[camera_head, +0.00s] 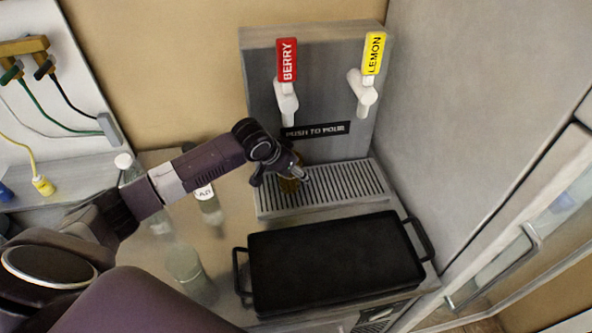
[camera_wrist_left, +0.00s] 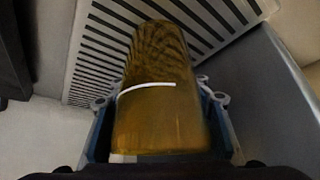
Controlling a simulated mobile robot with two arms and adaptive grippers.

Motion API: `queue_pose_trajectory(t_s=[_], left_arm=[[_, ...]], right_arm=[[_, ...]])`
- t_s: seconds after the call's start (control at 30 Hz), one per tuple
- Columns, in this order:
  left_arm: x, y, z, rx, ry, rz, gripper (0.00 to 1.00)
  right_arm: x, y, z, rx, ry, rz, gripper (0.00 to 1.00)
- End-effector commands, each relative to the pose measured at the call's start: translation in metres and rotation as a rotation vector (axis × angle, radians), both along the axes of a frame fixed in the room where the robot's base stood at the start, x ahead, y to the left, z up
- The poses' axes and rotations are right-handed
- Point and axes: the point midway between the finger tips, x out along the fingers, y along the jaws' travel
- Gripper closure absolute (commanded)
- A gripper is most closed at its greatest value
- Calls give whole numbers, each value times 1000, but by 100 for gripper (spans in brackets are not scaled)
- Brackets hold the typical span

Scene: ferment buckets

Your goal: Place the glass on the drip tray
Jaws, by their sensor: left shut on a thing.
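My left gripper (camera_head: 282,179) reaches in from the left and is shut on an amber-tinted glass (camera_head: 289,185) at the left part of the drip tray (camera_head: 345,188). In the left wrist view the glass (camera_wrist_left: 160,85) stands between the two fingers of the gripper (camera_wrist_left: 160,125), with a pale line across it. The slotted drip tray (camera_wrist_left: 95,50) lies behind and below it. I cannot tell whether the glass base touches the tray. My right gripper is not in view.
A grey dispenser (camera_head: 262,85) with a red BERRY tap (camera_head: 287,62) and a yellow LEMON tap (camera_head: 373,55) stands behind the tray. A black griddle pan (camera_head: 335,262) lies in front. A clear glass (camera_head: 186,265) and bottles (camera_head: 207,202) stand at left.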

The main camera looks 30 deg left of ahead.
Motion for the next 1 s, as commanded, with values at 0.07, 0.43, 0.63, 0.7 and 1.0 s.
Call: queue_pose_trajectory(t_s=[0.07, 0.43, 0.63, 0.7, 1.0], left_arm=[[0, 0, 1, 0, -2, 0, 88], [0, 0, -2, -1, 0, 1, 34], [0, 0, -2, -1, 0, 1, 34], [0, 0, -1, 1, -1, 1, 34], [-18, 6, 28, 2, -3, -1, 34]], right_arm=[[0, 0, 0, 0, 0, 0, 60], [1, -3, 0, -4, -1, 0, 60], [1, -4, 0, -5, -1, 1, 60], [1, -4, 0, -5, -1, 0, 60], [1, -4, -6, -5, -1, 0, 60]])
